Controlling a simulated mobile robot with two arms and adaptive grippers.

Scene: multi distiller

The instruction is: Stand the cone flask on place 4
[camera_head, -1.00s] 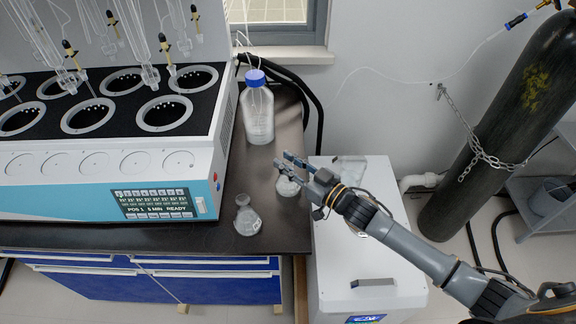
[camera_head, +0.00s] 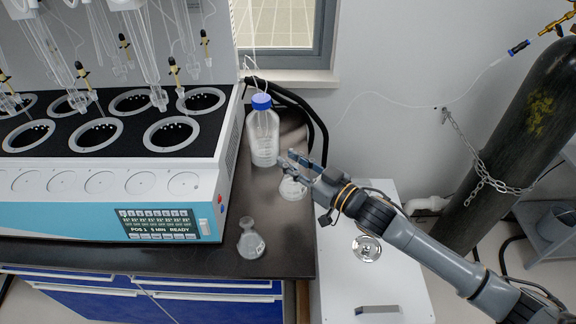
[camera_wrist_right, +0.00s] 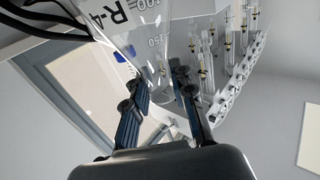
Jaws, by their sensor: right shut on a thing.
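My right gripper (camera_head: 298,162) is shut on a clear glass cone flask (camera_head: 292,188), whose rounded body shows below the fingers at the bench's right side. In the right wrist view the fingers (camera_wrist_right: 160,85) close on the glass of the flask (camera_wrist_right: 150,45), which bears the label R-4 and volume marks. I cannot tell how far its base is from the bench. A second glass flask (camera_head: 250,242) stands upright near the bench's front edge. The distiller (camera_head: 110,215) has several ringed wells in its black top; I see no readable place numbers. My left gripper is not in view.
A blue-capped bottle (camera_head: 263,138) stands behind the held flask, beside the distiller. Glass tubes (camera_head: 145,60) hang over the wells. A white cabinet (camera_head: 345,270) stands right of the dark bench (camera_head: 285,245), and a chained gas cylinder (camera_head: 510,130) stands farther right.

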